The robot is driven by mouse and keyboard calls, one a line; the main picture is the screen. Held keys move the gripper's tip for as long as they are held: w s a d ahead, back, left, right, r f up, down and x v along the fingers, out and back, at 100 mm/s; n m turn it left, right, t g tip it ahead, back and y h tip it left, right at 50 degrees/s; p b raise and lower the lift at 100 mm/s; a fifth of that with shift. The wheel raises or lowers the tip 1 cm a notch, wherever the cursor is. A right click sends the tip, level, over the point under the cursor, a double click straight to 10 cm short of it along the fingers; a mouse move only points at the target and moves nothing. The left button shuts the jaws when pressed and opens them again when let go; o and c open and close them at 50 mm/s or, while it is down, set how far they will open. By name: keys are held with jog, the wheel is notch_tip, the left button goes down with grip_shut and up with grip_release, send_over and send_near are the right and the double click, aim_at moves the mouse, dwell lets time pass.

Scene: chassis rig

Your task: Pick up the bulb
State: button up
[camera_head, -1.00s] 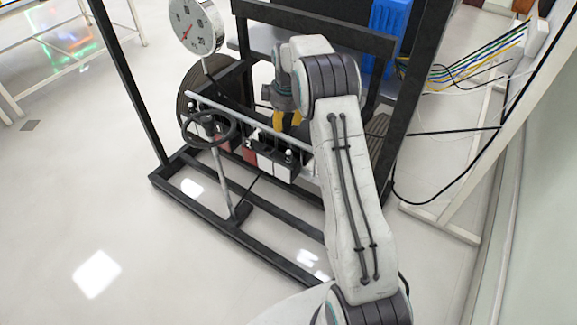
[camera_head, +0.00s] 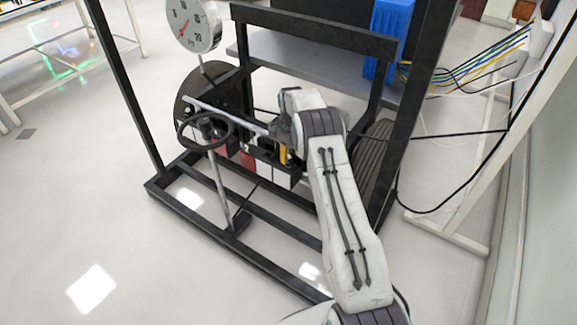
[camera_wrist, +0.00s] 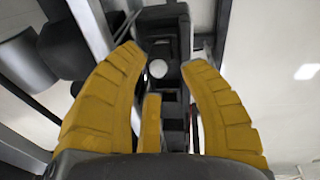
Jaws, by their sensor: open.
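A small round white thing (camera_wrist: 157,68), which looks like the bulb, sits in a dark compartment of the box in the wrist view. My gripper (camera_wrist: 164,58) has its yellow fingers spread, one on each side of it, with nothing held between them. I cannot tell how far the fingertips are above it. In the head view my gripper (camera_head: 285,156) points down at the right part of the black box (camera_head: 262,158) on the rig. I cannot make out the bulb there, where the gripper and wrist cover that part.
A steering wheel (camera_head: 205,132) on a post stands left of the box. The black frame (camera_head: 160,190) surrounds the rig, with a blue crate (camera_head: 386,38) and coloured wires (camera_head: 458,66) at the back right.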

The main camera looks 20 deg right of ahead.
aim_at(288, 163)
jog(key=shift+w+f+b, duration=0.2)
jog(key=shift+f+b, duration=0.45)
jog(key=shift+f, duration=0.3)
jog(key=shift+w+f+b, duration=0.2)
jog(key=shift+f+b, duration=0.4)
jog(key=shift+f, duration=0.35)
jog(key=shift+o, duration=0.2)
jog(key=c, duration=0.7)
